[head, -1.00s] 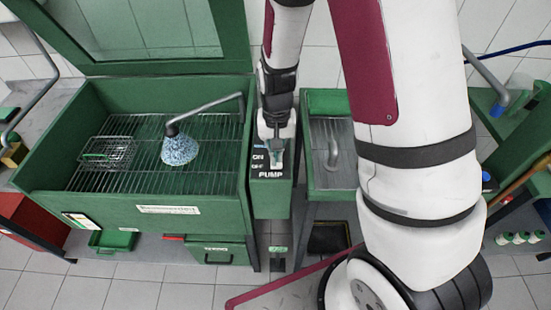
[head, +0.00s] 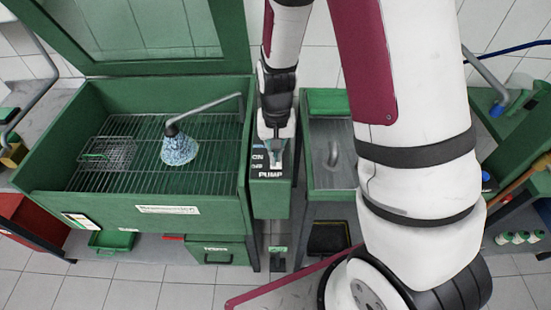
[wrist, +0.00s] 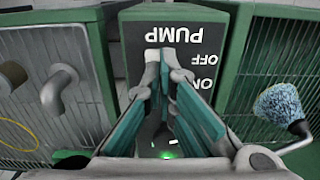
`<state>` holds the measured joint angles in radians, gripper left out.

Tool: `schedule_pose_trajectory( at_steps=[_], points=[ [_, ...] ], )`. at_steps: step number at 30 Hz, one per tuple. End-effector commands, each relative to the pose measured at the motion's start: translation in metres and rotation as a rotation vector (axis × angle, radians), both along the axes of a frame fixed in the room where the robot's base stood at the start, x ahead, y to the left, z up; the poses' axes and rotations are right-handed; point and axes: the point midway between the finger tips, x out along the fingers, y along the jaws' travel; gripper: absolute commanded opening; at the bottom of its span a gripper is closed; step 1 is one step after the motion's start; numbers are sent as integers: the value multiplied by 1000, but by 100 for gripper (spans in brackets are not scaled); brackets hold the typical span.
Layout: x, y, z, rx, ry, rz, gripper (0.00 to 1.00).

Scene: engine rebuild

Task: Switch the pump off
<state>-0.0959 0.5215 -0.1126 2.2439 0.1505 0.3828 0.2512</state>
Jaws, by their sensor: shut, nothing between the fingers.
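The pump switch box (head: 270,190) is a green box with a dark label face reading ON, OFF and PUMP, between the wash basin and the sink unit. The label face also shows in the wrist view (wrist: 135,42), upside down. My gripper (head: 275,162) points down at the box face, and in the wrist view its fingertips (wrist: 163,56) are together beside the OFF and ON words. It is shut and holds nothing. A green light (wrist: 167,155) glows below the fingers in the wrist view. The switch lever itself is largely hidden by the fingers, so its position cannot be told.
The green wash basin (head: 140,215) stands left, with a wire basket (head: 107,152) and a blue bristled brush head (head: 179,150) on a bent pipe over its grate. Its lid is raised. A sink unit (head: 332,180) stands close on the right.

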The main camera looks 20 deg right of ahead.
Motion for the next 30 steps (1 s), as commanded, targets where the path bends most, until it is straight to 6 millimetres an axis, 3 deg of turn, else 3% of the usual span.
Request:
schedule_pose_trajectory(
  at_steps=[30],
  points=[
    [0, 0, -12, 0, 1, 0, 0]
  ],
)
